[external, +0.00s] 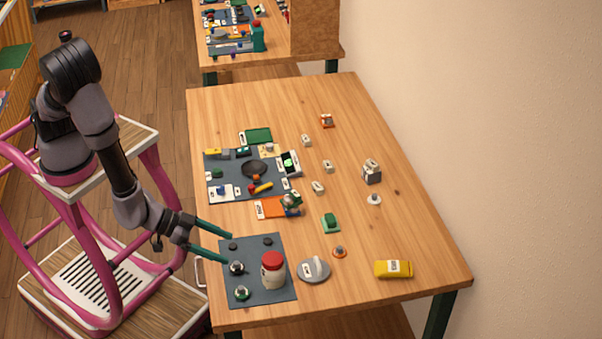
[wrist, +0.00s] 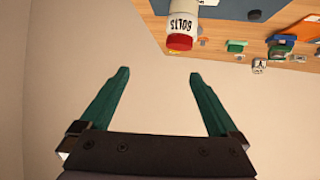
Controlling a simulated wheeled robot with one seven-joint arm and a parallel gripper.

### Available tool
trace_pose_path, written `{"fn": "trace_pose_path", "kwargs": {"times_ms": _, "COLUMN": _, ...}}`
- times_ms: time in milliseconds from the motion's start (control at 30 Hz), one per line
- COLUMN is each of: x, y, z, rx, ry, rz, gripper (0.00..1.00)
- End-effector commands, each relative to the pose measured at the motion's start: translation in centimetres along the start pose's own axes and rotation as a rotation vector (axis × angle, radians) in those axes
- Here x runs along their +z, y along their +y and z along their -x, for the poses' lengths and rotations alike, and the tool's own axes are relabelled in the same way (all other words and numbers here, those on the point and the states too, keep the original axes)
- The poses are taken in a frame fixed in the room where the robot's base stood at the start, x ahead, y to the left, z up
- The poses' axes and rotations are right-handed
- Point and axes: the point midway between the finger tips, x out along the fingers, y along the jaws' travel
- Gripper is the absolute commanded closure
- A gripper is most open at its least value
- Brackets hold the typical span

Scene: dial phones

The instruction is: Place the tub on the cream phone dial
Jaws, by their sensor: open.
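A white tub with a red lid (external: 273,271) stands upright on the dark grey mat at the near end of the table. In the wrist view the tub (wrist: 187,20) shows a "BOLTS" label and lies beyond the fingertips, toward the top edge. My gripper (external: 229,248) has two green fingers spread apart, with nothing between them, left of the tub and apart from it. The fingers also show in the wrist view (wrist: 159,73). Several small cream blocks (external: 318,187) lie mid-table; I cannot tell which thing is the cream phone dial.
The near mat (external: 260,297) also holds small dark knobs and a green-based piece (external: 242,293). A grey disc with a white handle (external: 313,270) sits right of the tub. A yellow block (external: 393,269) lies near the right corner. A crowded second mat (external: 230,170) lies farther back.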

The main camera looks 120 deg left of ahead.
Motion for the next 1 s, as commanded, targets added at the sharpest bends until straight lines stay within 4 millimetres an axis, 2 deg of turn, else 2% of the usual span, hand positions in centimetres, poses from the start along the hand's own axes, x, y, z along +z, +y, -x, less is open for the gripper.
{"fn": "trace_pose_path", "kwargs": {"times_ms": 33, "x": -2.0, "y": 1.1, "z": 0.9, "rx": 0.038, "ry": -0.031, "rz": 0.013, "gripper": 0.03}}
{"fn": "trace_pose_path", "kwargs": {"times_ms": 233, "x": -7.8, "y": 4.4, "z": 6.4, "rx": 0.217, "ry": -0.186, "rz": -0.030, "gripper": 0.03}}
{"fn": "trace_pose_path", "kwargs": {"times_ms": 367, "x": -11.5, "y": 4.9, "z": 11.1, "rx": 0.323, "ry": -0.254, "rz": -0.099, "gripper": 0.03}}
{"fn": "trace_pose_path", "kwargs": {"times_ms": 467, "x": -14.0, "y": 4.4, "z": 15.2, "rx": 0.392, "ry": -0.290, "rz": -0.173, "gripper": 0.03}}
{"fn": "trace_pose_path", "kwargs": {"times_ms": 567, "x": -16.1, "y": 3.1, "z": 19.4, "rx": 0.444, "ry": -0.315, "rz": -0.262, "gripper": 0.03}}
{"fn": "trace_pose_path", "kwargs": {"times_ms": 667, "x": -17.8, "y": 1.1, "z": 23.6, "rx": 0.474, "ry": -0.329, "rz": -0.363, "gripper": 0.03}}
{"fn": "trace_pose_path", "kwargs": {"times_ms": 800, "x": -19.2, "y": -3.0, "z": 29.2, "rx": 0.477, "ry": -0.339, "rz": -0.522, "gripper": 0.03}}
{"fn": "trace_pose_path", "kwargs": {"times_ms": 1000, "x": -19.8, "y": -9.7, "z": 35.8, "rx": 0.403, "ry": -0.347, "rz": -0.727, "gripper": 0.03}}
